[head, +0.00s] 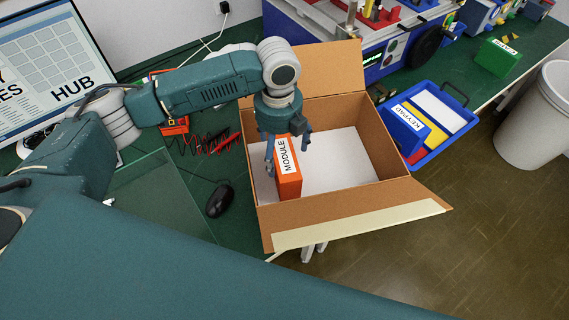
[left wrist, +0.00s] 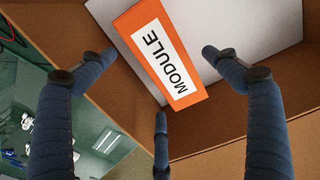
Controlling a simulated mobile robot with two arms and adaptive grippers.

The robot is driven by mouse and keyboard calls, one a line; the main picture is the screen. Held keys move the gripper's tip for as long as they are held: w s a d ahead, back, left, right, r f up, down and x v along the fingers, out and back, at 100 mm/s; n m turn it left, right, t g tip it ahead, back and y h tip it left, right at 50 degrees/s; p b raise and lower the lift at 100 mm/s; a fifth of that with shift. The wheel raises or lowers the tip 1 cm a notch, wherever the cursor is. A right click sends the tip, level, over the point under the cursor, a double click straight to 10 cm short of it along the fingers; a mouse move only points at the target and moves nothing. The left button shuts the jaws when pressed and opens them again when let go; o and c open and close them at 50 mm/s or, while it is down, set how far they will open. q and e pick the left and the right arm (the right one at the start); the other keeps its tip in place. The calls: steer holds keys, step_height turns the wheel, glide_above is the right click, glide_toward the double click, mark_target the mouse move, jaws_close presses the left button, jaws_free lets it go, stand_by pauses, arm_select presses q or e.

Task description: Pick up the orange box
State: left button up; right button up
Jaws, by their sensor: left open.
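The orange box (head: 289,183), with a white label reading MODULE, stands inside an open cardboard box (head: 350,221), near its left side. It also shows in the left wrist view (left wrist: 128,22), at the top middle. My left gripper (head: 276,156) is at the orange box, with its blue fingers around the upper part in the head view. In the left wrist view the fingers (left wrist: 160,85) are spread and empty, with gaps between them and the orange box. Whether any finger touches it I cannot tell. My right gripper is not in view.
The cardboard box has raised flaps. A blue tray (head: 449,150) with a blue KEYPAD box (head: 402,130) stands to its right. A black mouse (head: 220,201) and red cables (head: 208,146) lie to its left. A green box (head: 497,57) and grey bin (head: 535,120) are at the right.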

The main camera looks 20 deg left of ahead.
mark_target(280, 156)
arm_select(q)
steer(key=shift+s+f, duration=0.15)
steer(key=shift+f, duration=0.45)
steer(key=shift+f+p, duration=0.35)
steer(key=shift+p, duration=0.05)
steer(key=f, duration=0.1)
steer(key=f+p, duration=0.1)
steer(key=f, duration=0.1)
steer(key=shift+w+f, duration=0.35)
steer(key=shift+f, duration=0.4)
steer(key=shift+c, duration=0.3)
steer(key=c, duration=1.3)
steer(key=shift+c, duration=0.5)
steer(key=shift+r, duration=0.15)
